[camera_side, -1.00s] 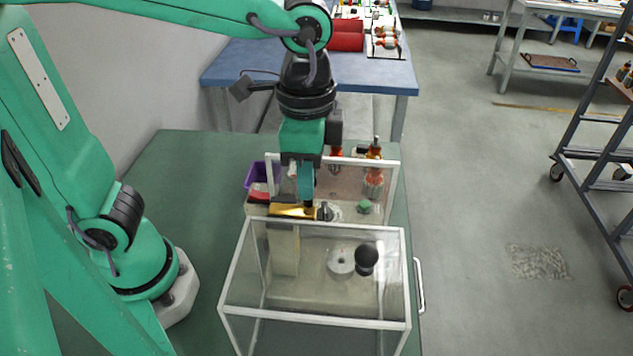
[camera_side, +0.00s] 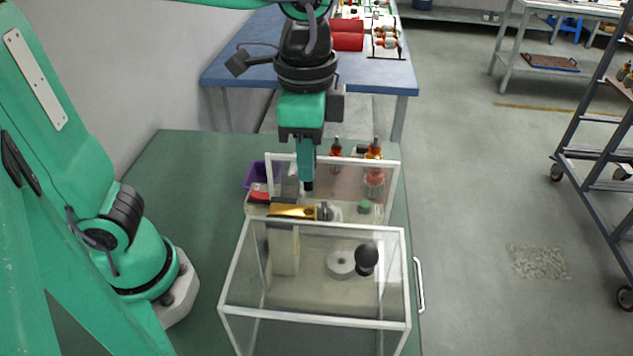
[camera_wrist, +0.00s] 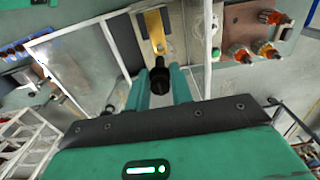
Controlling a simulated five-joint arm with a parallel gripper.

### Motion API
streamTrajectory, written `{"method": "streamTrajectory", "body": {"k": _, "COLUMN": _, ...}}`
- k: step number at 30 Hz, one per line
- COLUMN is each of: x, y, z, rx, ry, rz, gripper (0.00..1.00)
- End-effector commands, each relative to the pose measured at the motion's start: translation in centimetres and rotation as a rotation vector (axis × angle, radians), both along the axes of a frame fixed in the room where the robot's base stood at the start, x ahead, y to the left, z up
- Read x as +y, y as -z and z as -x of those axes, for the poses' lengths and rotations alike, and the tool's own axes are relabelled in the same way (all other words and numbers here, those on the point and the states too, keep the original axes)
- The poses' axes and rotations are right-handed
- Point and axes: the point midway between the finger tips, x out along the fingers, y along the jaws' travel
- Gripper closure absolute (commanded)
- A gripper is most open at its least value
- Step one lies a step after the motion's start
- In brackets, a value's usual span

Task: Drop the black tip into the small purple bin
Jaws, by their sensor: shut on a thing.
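My gripper (camera_side: 307,175) hangs above the machine, behind the clear box, with its teal fingers shut on a small black tip (camera_side: 308,186). In the wrist view the black tip (camera_wrist: 160,82) sits between the two fingers (camera_wrist: 160,90) and points away from the palm. The small purple bin (camera_side: 253,176) stands to the left of my gripper, lower down. The white frame and machine parts hide some of it. I cannot make out the bin in the wrist view.
A clear white-framed box (camera_side: 312,228) stands in front, with a black knob (camera_side: 367,258) behind its panel. A gold bar (camera_side: 290,212) lies below my gripper, beside a red part (camera_side: 258,194). Orange-topped pieces (camera_side: 374,150) stand to the right.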

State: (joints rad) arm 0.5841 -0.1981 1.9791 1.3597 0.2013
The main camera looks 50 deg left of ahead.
Motion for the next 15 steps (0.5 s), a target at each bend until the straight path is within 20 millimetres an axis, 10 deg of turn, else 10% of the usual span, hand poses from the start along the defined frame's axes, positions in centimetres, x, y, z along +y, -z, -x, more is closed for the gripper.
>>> {"method": "streamTrajectory", "body": {"k": 15, "x": 4.6, "y": -1.7, "z": -3.5, "rx": 0.001, "ry": -0.008, "rz": -0.001, "gripper": 0.98}}
